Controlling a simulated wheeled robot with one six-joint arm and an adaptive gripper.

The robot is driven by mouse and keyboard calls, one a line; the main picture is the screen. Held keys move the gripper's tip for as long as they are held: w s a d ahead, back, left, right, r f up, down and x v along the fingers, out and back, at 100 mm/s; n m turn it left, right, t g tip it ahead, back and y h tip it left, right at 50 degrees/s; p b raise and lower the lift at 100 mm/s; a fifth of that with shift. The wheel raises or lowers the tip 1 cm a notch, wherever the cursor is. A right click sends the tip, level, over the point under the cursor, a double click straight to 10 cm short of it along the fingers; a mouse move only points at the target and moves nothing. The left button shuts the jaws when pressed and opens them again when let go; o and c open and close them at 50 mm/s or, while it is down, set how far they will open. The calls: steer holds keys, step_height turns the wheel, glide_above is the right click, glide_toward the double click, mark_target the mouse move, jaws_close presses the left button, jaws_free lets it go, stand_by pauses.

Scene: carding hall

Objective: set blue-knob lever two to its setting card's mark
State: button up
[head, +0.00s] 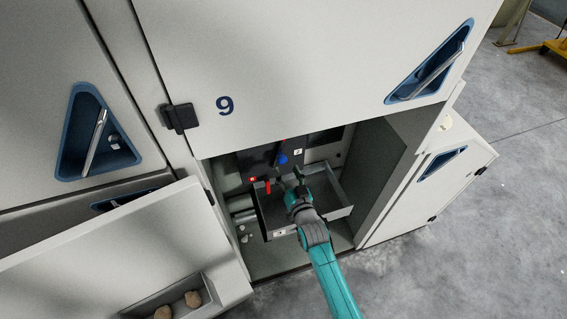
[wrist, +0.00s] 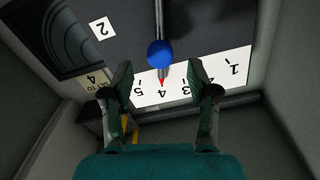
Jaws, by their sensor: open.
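The blue knob (wrist: 160,53) of lever two sits on a metal rod in the wrist view, which shows the panel upside down. The lever's red pointer tip (wrist: 162,82) is at the 4 on the white numbered scale (wrist: 222,78). The setting card (wrist: 96,79) reads "SET TO 4", and a white label (wrist: 102,29) reads 2. My gripper (wrist: 159,74) is open and empty, its fingers apart on either side of the lever and not touching the knob. In the head view, the blue knob (head: 282,159) is just beyond my gripper (head: 288,178), inside the cabinet.
A grey open tray (head: 336,213) lies under my gripper inside the opening of cabinet 9. A red handle (head: 267,187) is left of the gripper. The cabinet's side walls are close on both sides. An open door (head: 130,255) stands at lower left.

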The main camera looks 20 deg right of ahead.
steer(key=shift+s, duration=3)
steer(key=s+n+g, duration=0.1)
steer(key=s+g, duration=0.1)
steer(key=s, duration=2.3)
steer(key=s+r+n, duration=0.1)
steer(key=s+r, duration=0.5)
steer(key=s, duration=0.2)
steer(key=s+r+n+g, duration=0.1)
steer(key=s+r, duration=0.5)
steer(key=s, duration=0.3)
steer(key=shift+s+r, duration=0.3)
